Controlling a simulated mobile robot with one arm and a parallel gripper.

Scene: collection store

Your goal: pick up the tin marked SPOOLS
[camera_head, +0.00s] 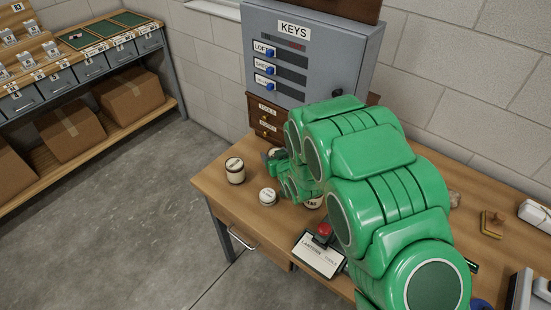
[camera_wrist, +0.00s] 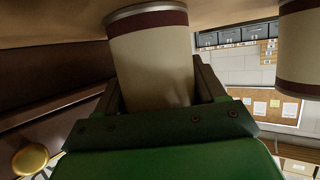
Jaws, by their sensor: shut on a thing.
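My gripper (camera_wrist: 160,88) is shut on a cream tin (camera_wrist: 150,58) with a dark red band, which stands between the two fingers in the wrist view. No lettering shows on its visible side, so I cannot tell whether it is SPOOLS. In the head view my gripper (camera_head: 275,160) is beside the small drawer cabinet, and my arm hides most of the held tin.
The wooden desk (camera_head: 217,187) carries a grey KEYS cabinet (camera_head: 345,45) above brown drawers (camera_head: 266,112). A red button (camera_head: 324,230) stands by a sign in front of my arm. Another banded tin (camera_wrist: 302,50) is close at right in the wrist view.

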